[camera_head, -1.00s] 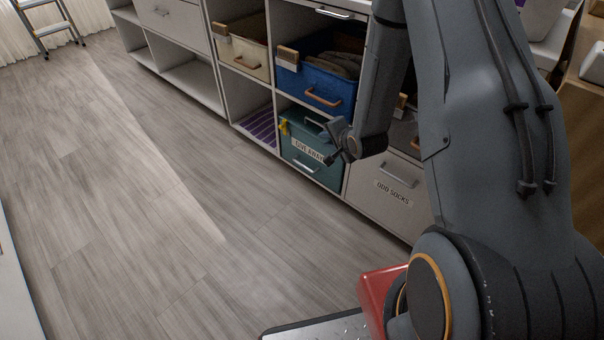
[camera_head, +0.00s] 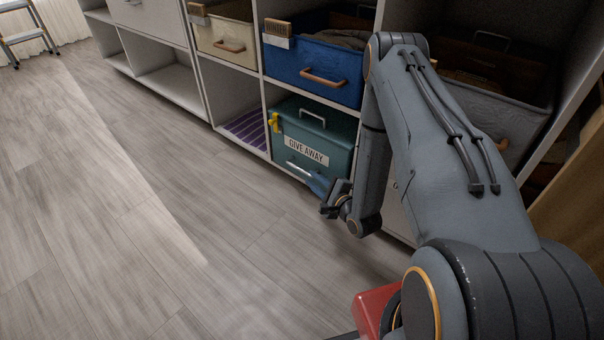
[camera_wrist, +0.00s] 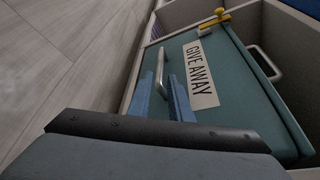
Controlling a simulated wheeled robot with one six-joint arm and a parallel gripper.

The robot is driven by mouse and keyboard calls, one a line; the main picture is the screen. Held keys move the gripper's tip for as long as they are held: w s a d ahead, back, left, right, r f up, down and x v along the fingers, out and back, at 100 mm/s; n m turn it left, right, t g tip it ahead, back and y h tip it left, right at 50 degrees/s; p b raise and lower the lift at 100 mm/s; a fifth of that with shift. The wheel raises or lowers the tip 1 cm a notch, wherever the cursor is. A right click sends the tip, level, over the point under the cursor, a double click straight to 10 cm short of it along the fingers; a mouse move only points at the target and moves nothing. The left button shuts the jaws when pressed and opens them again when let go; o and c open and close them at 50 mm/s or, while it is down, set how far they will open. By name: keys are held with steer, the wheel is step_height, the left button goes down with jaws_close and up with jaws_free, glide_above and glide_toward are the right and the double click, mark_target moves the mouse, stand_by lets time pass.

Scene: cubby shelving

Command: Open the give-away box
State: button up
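The give-away box (camera_head: 335,150) is teal with a white "GIVE AWAY" label (camera_head: 306,151) and sits in a lower cubby. It has a silver front handle (camera_head: 297,171), a second silver handle (camera_head: 312,117) on top, and a yellow latch (camera_head: 274,123) at its left side. The lid looks shut. My gripper (camera_head: 314,183) is at the lower front of the box, by the front handle. In the wrist view my gripper (camera_wrist: 160,97) shows two blue fingers apart, with the front handle (camera_wrist: 160,68) between or just beyond their tips. I cannot tell whether they touch it.
A blue bin (camera_head: 315,68) sits in the cubby above, a cream bin (camera_head: 225,40) to its left. A purple striped item (camera_head: 246,129) lies in the cubby left of the box. A grey bin (camera_head: 490,105) is at right, partly behind my arm. The floor (camera_head: 130,200) in front is clear.

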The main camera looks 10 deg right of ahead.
mark_target(305, 173)
steer(key=shift+b+x, duration=1.85)
steer(key=shift+x, duration=2.15)
jaws_close()
